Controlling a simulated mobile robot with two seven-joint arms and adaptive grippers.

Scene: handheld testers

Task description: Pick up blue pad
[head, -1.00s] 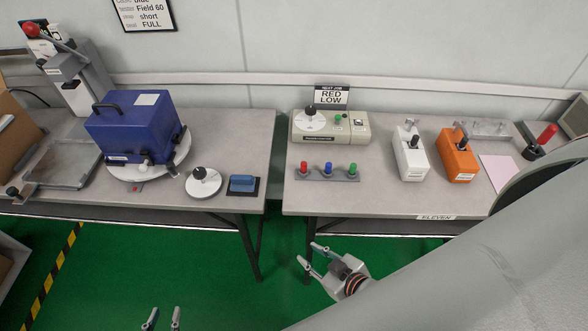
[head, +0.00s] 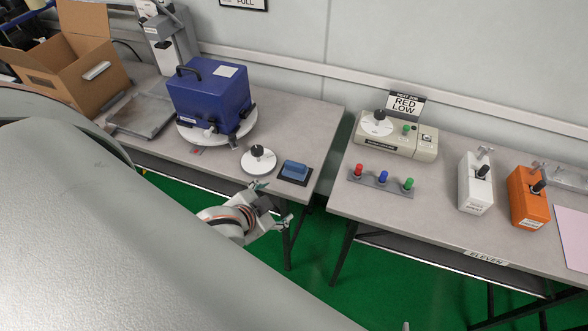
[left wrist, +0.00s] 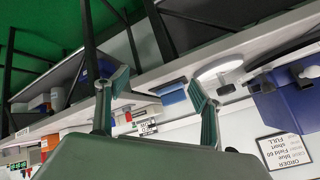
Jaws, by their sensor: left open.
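The blue pad (head: 295,169) is a small blue block on a black square at the front right corner of the left table. It also shows in the left wrist view (left wrist: 173,96), between the fingers and beyond them, small and upside down. My left gripper (head: 274,203) is open and empty. It is in front of the table's front edge, just short of the pad in the picture and apart from it. Its two spread fingers show in the left wrist view (left wrist: 157,82). Only a small grey tip, probably of my right gripper (head: 406,326), shows at the bottom edge.
A white disc with a black knob (head: 258,159) stands left of the pad, and a blue box (head: 208,98) on a round white base behind it. A gap separates the right table (head: 440,215), which holds testers and a peg strip (head: 381,181). My left arm hides the lower left.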

